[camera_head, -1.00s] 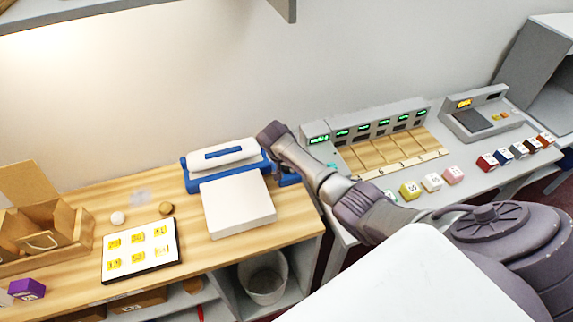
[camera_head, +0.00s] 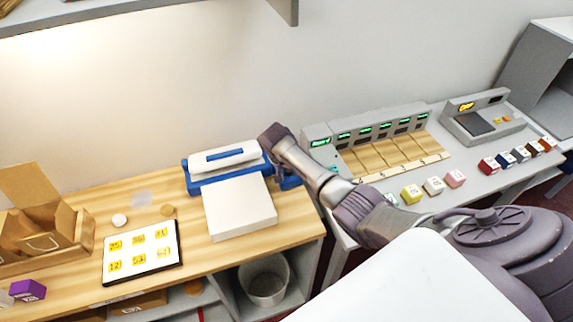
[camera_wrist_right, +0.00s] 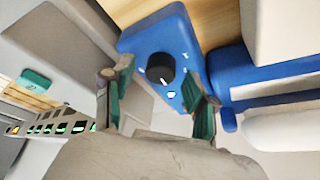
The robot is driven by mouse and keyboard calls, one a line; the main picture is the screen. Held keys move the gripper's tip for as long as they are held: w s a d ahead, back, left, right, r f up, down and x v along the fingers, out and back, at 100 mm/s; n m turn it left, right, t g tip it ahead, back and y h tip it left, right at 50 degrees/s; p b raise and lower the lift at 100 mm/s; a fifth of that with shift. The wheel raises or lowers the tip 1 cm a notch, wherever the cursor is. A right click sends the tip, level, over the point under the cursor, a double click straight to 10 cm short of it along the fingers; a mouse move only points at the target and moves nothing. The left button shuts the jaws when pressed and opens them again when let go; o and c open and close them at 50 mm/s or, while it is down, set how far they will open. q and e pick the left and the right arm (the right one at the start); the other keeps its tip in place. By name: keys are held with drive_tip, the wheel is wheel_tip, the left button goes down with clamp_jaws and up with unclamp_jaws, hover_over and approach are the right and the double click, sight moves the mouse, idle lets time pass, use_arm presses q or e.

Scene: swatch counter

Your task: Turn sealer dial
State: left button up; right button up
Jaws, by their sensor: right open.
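The sealer (camera_head: 225,165) is a blue and white machine at the back of the wooden counter, with a white block in front of it. In the right wrist view its blue control box (camera_wrist_right: 175,45) carries a round black dial (camera_wrist_right: 160,68) with white marks around it. My right gripper (camera_wrist_right: 158,90) is open, its two green-lined fingers on either side of the dial. I cannot tell whether they touch it. In the head view my right gripper (camera_head: 286,178) is mostly hidden behind its own wrist, at the sealer's right end. My left gripper is not in view.
A white block (camera_head: 240,207) lies in front of the sealer. A tablet with yellow tiles (camera_head: 142,252) and a cardboard box (camera_head: 45,235) are to the left. A grey station (camera_head: 375,155) with green displays and several coloured cubes stands right. A bin (camera_head: 265,280) sits below.

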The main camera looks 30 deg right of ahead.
drive_tip(key=v, duration=1.2)
drive_tip(key=shift+s+f, duration=0.1)
drive_tip(key=shift+s, duration=0.05)
